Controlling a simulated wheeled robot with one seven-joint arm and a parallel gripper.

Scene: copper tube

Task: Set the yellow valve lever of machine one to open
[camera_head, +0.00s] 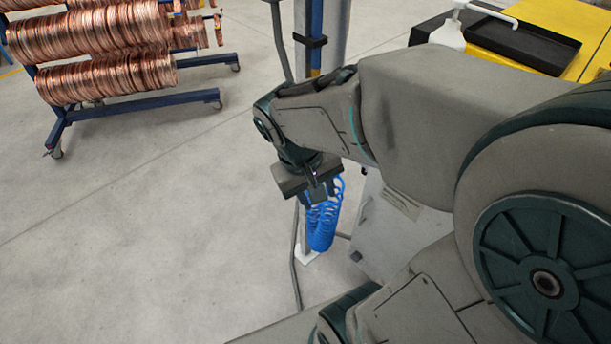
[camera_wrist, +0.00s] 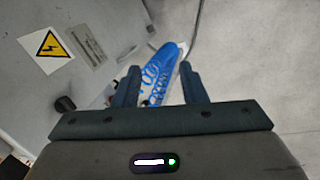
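I cannot make out the yellow valve lever in either view. My gripper (camera_head: 318,196) hangs at the end of my arm, left of a grey cabinet. In the wrist view my gripper (camera_wrist: 160,82) has its two fingers apart with nothing held between them. A blue coiled hose (camera_head: 321,228) hangs just behind and below the gripper by a post. The hose also shows between and beyond the fingers in the wrist view (camera_wrist: 158,72); I cannot tell whether they touch it. My arm hides much of the right side of the head view.
The grey cabinet (camera_wrist: 60,85) bears a yellow warning triangle (camera_wrist: 46,45) and a black knob (camera_wrist: 64,104). A blue rack with copper coils (camera_head: 105,80) stands at upper left. A yellow-topped surface (camera_head: 560,20) with a black tray is at upper right. The floor at left is clear.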

